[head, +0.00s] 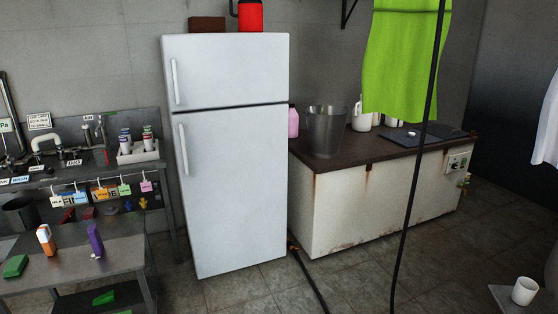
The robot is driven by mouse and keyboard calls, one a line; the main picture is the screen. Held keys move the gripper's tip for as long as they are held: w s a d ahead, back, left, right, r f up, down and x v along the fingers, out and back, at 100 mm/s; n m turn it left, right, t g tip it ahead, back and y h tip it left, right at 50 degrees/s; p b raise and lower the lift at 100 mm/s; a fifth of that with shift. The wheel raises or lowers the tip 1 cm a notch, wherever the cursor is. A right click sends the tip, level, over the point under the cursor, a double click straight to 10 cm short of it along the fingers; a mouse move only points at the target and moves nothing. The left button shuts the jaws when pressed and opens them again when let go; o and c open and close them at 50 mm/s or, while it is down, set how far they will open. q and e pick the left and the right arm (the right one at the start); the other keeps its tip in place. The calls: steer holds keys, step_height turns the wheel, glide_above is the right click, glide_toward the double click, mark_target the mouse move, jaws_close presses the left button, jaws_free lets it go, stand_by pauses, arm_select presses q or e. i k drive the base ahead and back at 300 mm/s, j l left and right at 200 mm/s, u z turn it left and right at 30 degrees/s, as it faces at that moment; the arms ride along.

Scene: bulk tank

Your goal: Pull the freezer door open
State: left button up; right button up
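A white two-door fridge-freezer (239,190) stands upright against the back wall, left of the picture's middle. Its short upper door (230,72), apparently the freezer door, is closed flush. A vertical handle (175,81) runs along that door's left edge. The taller lower door (238,200) is also closed, with its own vertical handle (184,149) on the left. Neither of my grippers shows in the head view, so nothing of mine is seen at the handles.
A brown box (207,24) and a red container (250,15) stand on top of the fridge. A rusty white cabinet (345,214) with a dark top adjoins at right. A small table (60,260) stands front left. A black hose (407,215) hangs at right. Floor before the fridge is mostly clear.

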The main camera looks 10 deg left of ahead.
mark_target(203, 71)
steer(key=i, duration=2.7)
steer(key=u, duration=0.5)
